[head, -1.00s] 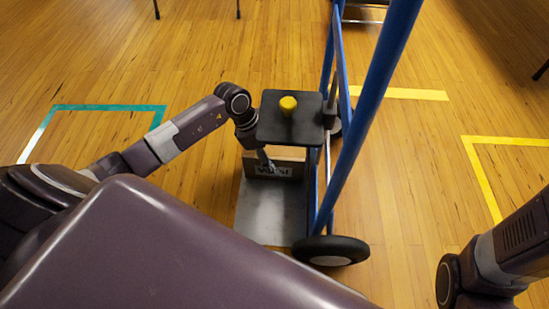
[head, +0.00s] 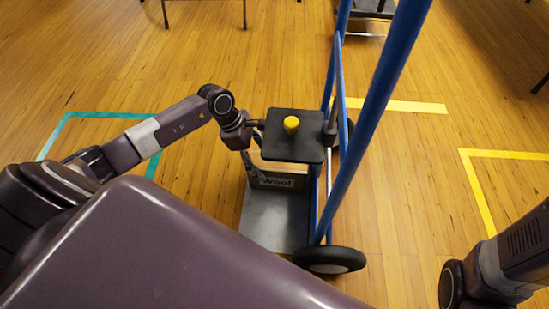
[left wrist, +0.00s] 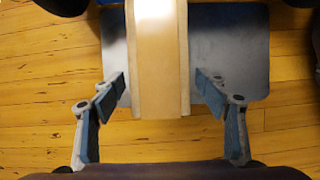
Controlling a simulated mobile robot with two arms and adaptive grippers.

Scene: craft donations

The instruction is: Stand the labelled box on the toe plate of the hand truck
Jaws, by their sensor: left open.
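The labelled box (head: 285,182) is a tan cardboard box with a dark label reading "WOOL" facing my head camera. It stands upright on the grey metal toe plate (head: 268,225) of the blue hand truck (head: 366,120), close to the frame. My left gripper (head: 254,170) is open at the box's left end. In the left wrist view, the box (left wrist: 158,60) lies between the spread fingers, with small gaps on both sides. The top of the box is partly hidden in the head view by a black plate. My right gripper is out of view.
A black wheel (head: 330,260) is at lower right. Teal (head: 60,135) and yellow (head: 400,105) tape mark the wooden floor. Open floor lies left and right.

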